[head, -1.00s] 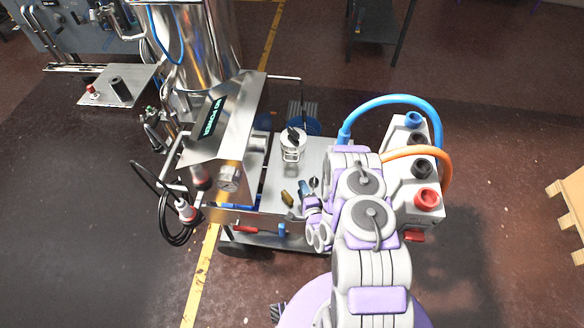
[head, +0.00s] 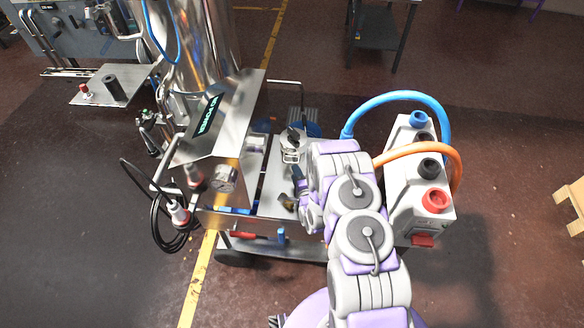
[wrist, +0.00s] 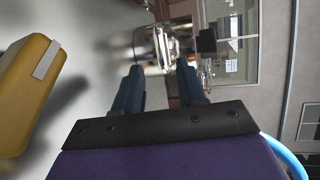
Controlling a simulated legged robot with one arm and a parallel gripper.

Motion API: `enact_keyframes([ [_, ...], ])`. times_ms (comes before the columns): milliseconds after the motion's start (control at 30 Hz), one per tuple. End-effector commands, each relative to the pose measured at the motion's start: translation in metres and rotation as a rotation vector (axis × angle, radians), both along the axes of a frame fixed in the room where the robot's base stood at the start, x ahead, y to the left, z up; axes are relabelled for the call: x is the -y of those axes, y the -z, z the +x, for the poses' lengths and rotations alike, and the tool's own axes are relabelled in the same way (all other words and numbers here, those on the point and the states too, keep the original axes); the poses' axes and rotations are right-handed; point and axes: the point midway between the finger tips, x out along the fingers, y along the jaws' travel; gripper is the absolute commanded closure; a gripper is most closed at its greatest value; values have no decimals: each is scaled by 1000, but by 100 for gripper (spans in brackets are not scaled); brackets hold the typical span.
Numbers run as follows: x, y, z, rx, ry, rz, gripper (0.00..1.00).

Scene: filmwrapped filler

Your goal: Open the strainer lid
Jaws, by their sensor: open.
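The strainer (head: 291,154) is a small shiny metal canister with a dark handle on top, standing on the steel cart plate. Its lower part is partly hidden by my arm in the head view. My gripper (head: 298,181) is just in front of it, low over the plate, with dark blue fingers. In the wrist view my gripper (wrist: 160,82) is open, its fingers spread apart with nothing between their tips.
A yellow object (wrist: 24,92) lies close on the left in the wrist view. The steel control box (head: 215,140) stands left of the strainer. A pale box (head: 418,190) with blue and orange hoses stands right of my arm. Open floor lies farther right.

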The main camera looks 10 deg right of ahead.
Motion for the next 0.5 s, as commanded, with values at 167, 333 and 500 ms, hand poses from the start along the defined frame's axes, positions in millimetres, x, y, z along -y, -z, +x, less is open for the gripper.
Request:
enact_keyframes([
  [167, -3, 8, 31, 3, -2, 0, 60],
  [333, -5, 11, 50, 3, -2, -1, 60],
  [500, -6, 13, 57, -1, -2, -1, 60],
])
